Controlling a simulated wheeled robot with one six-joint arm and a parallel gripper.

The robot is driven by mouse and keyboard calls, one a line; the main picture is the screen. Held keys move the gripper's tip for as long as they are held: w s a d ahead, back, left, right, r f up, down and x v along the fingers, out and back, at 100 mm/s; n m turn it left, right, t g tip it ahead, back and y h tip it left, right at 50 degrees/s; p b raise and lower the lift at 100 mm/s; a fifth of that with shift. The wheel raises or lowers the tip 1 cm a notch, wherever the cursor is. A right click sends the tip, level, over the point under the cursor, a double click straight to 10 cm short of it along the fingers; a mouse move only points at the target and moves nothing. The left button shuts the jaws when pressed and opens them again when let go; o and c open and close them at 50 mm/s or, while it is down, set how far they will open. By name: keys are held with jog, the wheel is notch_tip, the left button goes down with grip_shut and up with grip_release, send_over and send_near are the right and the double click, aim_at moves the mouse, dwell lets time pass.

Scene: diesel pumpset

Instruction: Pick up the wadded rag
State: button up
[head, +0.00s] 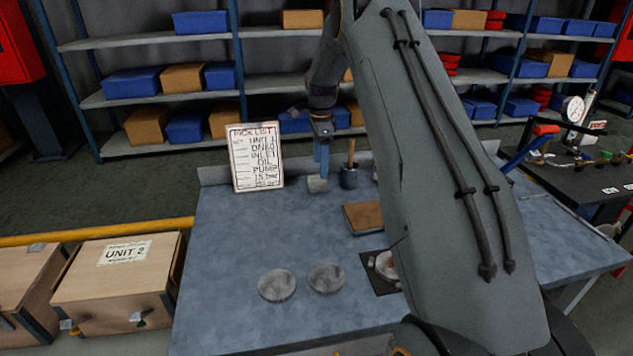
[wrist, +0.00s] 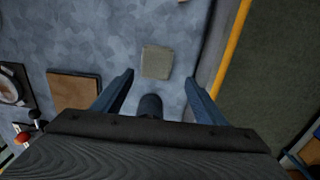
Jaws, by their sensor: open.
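A small grey-beige squarish piece (head: 317,184), which I take for the wadded rag, lies on the blue-grey bench top near its back. It also shows in the wrist view (wrist: 157,62), flat-looking, near the fingertips and apart from them. My gripper (head: 322,170) points down above it in the head view. In the wrist view my gripper (wrist: 160,78) is open, its two blue fingers spread wide with nothing held. The height of the gap to the rag is hard to judge.
A dark cup (head: 349,177) with a brush-like handle stands just right of the rag. A brown board (head: 364,217) and two grey discs (head: 326,278) lie nearer. A list sign (head: 256,157) stands at the back left. The bench's left part is clear.

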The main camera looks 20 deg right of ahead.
aim_at(317, 178)
jog(key=f+p, duration=0.1)
jog(key=f, duration=0.1)
jog(key=a+f, duration=0.1)
jog(key=f+p, duration=0.1)
jog(key=f, duration=0.1)
jog(key=shift+s+a+f+p, duration=0.25)
jog(key=shift+s+f+p, duration=0.1)
jog(key=shift+f, duration=0.3)
jog(key=shift+c, duration=0.2)
jog(key=c, duration=1.1)
